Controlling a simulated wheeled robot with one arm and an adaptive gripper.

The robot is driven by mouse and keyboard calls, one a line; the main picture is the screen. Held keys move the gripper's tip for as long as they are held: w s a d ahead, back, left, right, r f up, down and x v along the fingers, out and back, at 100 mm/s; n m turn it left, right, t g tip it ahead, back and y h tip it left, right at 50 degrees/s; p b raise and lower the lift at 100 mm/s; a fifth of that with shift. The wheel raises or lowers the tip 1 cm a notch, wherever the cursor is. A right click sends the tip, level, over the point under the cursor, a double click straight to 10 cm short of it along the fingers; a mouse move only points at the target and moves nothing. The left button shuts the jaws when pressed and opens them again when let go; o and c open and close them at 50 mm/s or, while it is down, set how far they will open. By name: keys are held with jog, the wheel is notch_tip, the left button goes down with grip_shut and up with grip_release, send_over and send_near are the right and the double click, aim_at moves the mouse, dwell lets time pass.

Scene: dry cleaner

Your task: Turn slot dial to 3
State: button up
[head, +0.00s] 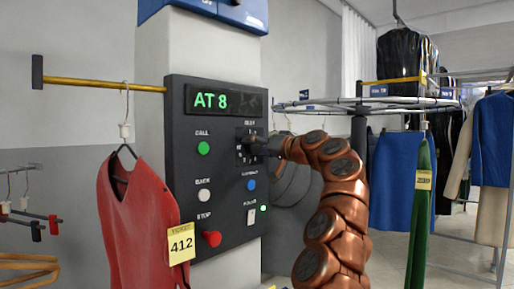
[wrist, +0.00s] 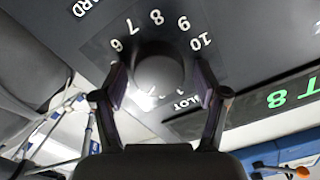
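The slot dial (wrist: 160,72) is a dark round knob in the wrist view, ringed by white numbers; 6 to 10 are readable along its upper side. Its pointer mark cannot be made out, and its lower side is washed out by glare. My gripper (wrist: 161,80) has one finger on each side of the knob, with small gaps seeming to show; contact is not clear. In the head view my gripper (head: 256,146) is at the dial plate and hides most of the dial. The control panel (head: 222,219) is dark, and its green display (head: 226,100) reads "AT 8".
The panel also carries a green button (head: 203,148), white button (head: 204,196), red stop knob (head: 212,238) and blue button (head: 251,184). A red garment tagged 412 (head: 140,215) hangs in front at left. A garment carousel (head: 365,104) stands behind my arm at right.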

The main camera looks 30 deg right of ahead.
jog(key=shift+s, duration=0.1)
dwell(0.3)
jog(key=v, duration=1.1)
jog(key=shift+s+d, duration=0.2)
jog(key=shift+s, duration=0.2)
dwell(0.7)
dwell(0.5)
